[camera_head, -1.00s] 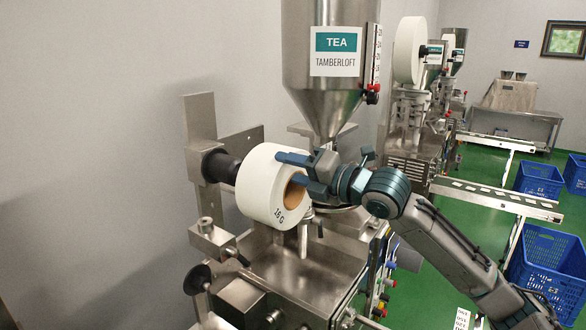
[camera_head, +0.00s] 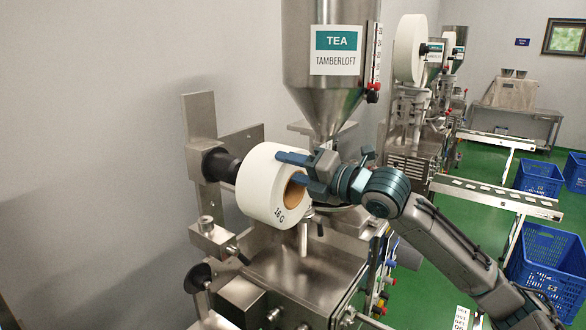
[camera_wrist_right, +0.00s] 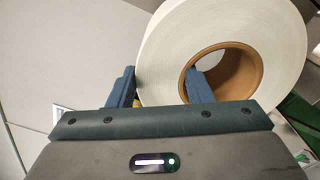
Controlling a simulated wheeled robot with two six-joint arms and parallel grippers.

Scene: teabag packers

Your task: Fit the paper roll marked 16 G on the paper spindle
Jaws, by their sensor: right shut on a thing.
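The white paper roll (camera_head: 262,197) has a brown core and a small printed mark ending in G; its second digit is hard to read. My right gripper (camera_head: 288,168) is shut on the roll's wall, one finger inside the core and one on the outer face. The right wrist view shows the same grip on the roll (camera_wrist_right: 280,40). The dark paper spindle (camera_head: 221,165) juts from a steel bracket at the roll's far side, roughly in line with it. The roll hides the spindle's end, so I cannot tell whether it is inside the core. My left gripper is out of view.
A steel hopper (camera_head: 330,90) labelled TEA TAMBERLOFT stands just behind the roll. The machine's steel body (camera_head: 300,275) and small rollers lie below. Another machine with its own white roll (camera_head: 408,50) and blue crates (camera_head: 548,262) stand to the right.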

